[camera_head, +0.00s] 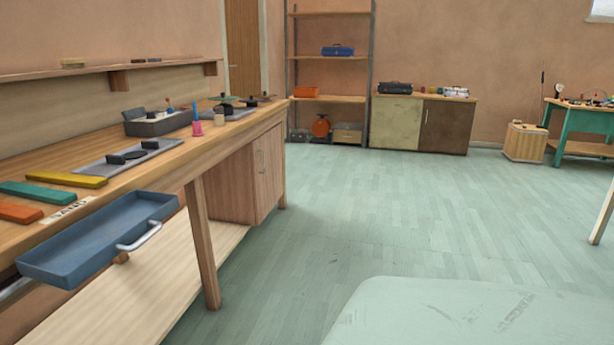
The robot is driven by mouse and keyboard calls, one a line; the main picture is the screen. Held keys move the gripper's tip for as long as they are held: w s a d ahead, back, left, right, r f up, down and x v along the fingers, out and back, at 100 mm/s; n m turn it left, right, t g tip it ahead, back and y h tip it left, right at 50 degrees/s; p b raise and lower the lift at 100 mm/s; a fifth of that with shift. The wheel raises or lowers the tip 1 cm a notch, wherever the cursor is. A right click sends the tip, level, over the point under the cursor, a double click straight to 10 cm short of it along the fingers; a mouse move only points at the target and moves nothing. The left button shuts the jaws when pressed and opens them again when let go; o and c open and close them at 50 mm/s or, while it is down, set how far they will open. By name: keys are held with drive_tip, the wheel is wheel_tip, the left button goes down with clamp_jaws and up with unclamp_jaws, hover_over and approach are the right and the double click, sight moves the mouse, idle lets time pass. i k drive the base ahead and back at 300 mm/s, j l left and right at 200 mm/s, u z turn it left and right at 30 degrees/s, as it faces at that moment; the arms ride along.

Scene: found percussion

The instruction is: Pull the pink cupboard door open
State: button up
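A cupboard with a pinkish-brown wooden door (267,183) stands under the far end of the long workbench at the left. This is the pinkest cupboard door in view, though its colour is closer to brown wood. The door looks shut, and a small upright handle (261,162) shows on its front. The door is seen at a steep angle. My gripper is not in view.
A blue drawer (95,240) with a pale handle sticks out from the workbench (165,160). A bench leg (202,245) stands nearer than the cupboard. Pale green floor (370,210) is clear before the door. A two-door cabinet (397,122) stands at the back wall.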

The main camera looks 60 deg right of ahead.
sight(267, 148)
drive_tip(key=z, duration=1.8)
drive_tip(key=i+l+z, duration=0.15)
drive_tip(key=i, duration=3.55)
